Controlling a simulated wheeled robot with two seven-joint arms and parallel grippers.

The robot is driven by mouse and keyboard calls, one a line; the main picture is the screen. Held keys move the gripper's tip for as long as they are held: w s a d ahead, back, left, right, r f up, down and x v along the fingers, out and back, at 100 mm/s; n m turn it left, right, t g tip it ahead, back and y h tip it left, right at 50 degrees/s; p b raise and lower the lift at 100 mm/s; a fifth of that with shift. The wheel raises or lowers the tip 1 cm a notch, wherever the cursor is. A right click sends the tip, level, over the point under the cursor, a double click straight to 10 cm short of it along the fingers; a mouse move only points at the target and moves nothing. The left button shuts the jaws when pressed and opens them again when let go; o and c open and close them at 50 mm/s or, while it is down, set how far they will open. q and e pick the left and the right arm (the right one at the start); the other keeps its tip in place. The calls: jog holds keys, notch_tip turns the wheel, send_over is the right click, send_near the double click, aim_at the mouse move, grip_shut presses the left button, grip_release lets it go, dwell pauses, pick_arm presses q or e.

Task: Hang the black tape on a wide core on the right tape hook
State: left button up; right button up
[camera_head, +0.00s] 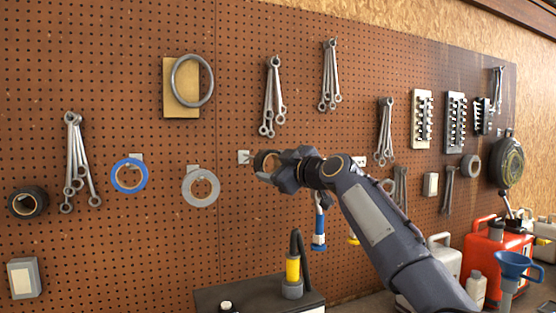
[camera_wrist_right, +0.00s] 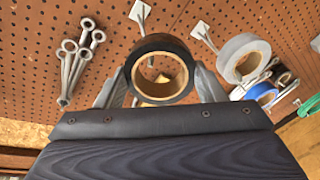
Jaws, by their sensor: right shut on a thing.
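The black tape on a wide core (camera_head: 259,162) is in my right gripper (camera_head: 276,168), held in front of the pegboard. In the right wrist view the black tape (camera_wrist_right: 160,43) shows a tan core ring, with a finger on each side. A bare tape hook with a white plate (camera_head: 243,157) is just left of the tape; it also shows in the right wrist view (camera_wrist_right: 203,33). Another white-plated hook (camera_head: 358,161) is right of the gripper and seems to show in the wrist view (camera_wrist_right: 140,11). The tape is off both hooks. My left gripper is out of view.
A grey tape (camera_head: 200,198) and a blue tape (camera_head: 116,181) hang to the left. Another black roll (camera_head: 16,204) is at far left. Wrenches (camera_head: 268,100) hang above on the pegboard (camera_head: 230,60). A yellow-banded tool (camera_head: 292,270) stands below.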

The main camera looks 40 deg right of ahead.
jog(key=shift+w+d+f+p, duration=0.2)
jog(key=shift+w+d+p, duration=0.05)
jog(key=shift+w+p, duration=0.6)
jog(key=shift+w+d+f+p, duration=0.3)
jog(key=shift+w+p, duration=0.3)
jog(key=shift+w, duration=0.35)
jog(key=shift+w+d+f+p, duration=0.15)
jog(key=shift+w+d+p, duration=0.1)
jog(key=shift+w+p, duration=0.6)
jog(key=o, duration=1.1)
